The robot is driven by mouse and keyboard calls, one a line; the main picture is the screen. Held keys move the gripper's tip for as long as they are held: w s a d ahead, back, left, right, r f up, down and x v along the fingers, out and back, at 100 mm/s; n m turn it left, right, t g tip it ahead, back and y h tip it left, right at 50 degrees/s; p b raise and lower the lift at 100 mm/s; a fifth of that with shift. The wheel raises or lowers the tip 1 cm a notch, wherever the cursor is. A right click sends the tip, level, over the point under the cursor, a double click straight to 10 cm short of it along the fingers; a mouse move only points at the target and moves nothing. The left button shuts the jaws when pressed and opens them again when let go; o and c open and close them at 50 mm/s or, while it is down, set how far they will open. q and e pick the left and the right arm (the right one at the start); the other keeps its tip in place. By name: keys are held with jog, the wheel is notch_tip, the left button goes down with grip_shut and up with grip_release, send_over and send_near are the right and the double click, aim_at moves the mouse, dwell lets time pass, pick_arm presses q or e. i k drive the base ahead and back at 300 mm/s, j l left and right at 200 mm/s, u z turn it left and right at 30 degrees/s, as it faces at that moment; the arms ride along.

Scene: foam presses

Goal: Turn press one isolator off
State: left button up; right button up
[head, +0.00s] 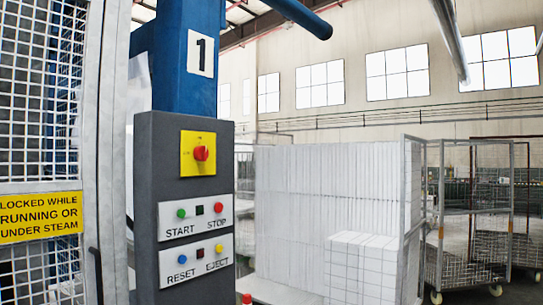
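The press one isolator is a red rotary knob (201,153) on a square yellow plate (187,168). It sits near the top of a dark grey control box (149,190), below a white plate with a black "1" (202,49) on a blue column (175,60). Small markings on the yellow plate are too small to read, and I cannot tell which position the knob points to. Neither of my grippers is in view, and nothing covers the isolator.
Below the isolator are the START/STOP panel (196,229) and the RESET/EJECT panel (197,277). A mesh guard door (40,100) with a yellow sign (40,215) stands at left. White foam blocks (320,205) and a wheeled mesh cage (475,200) stand at right.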

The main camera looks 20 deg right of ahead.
aim_at(201, 154)
jog(key=i+l+u, duration=0.1)
jog(key=u, duration=0.3)
jog(key=l+u, duration=0.2)
jog(key=u, duration=0.2)
jog(key=i+l+u, duration=0.1)
jog(key=u, duration=0.3)
jog(key=l+u, duration=0.55)
jog(key=l, duration=0.3)
jog(key=l+u, duration=0.15)
jog(key=l, duration=0.35)
jog(key=k+l+u, duration=0.1)
jog(key=l, duration=0.35)
jog(key=k+l+u, duration=0.15)
jog(key=l, duration=0.3)
jog(key=k+l+u, duration=0.15)
jog(key=l, duration=0.25)
jog(key=k+l+u, duration=0.15)
jog(key=l, duration=0.3)
jog(key=k+l+u, duration=0.1)
jog(key=l, duration=0.35)
jog(key=k+l, duration=0.1)
jog(key=l, duration=0.25)
jog(key=k+l, duration=0.15)
jog(key=l, duration=0.15)
jog(key=k+l, duration=0.1)
jog(key=l, duration=0.25)
jog(key=k+l, duration=0.15)
jog(key=l, duration=0.2)
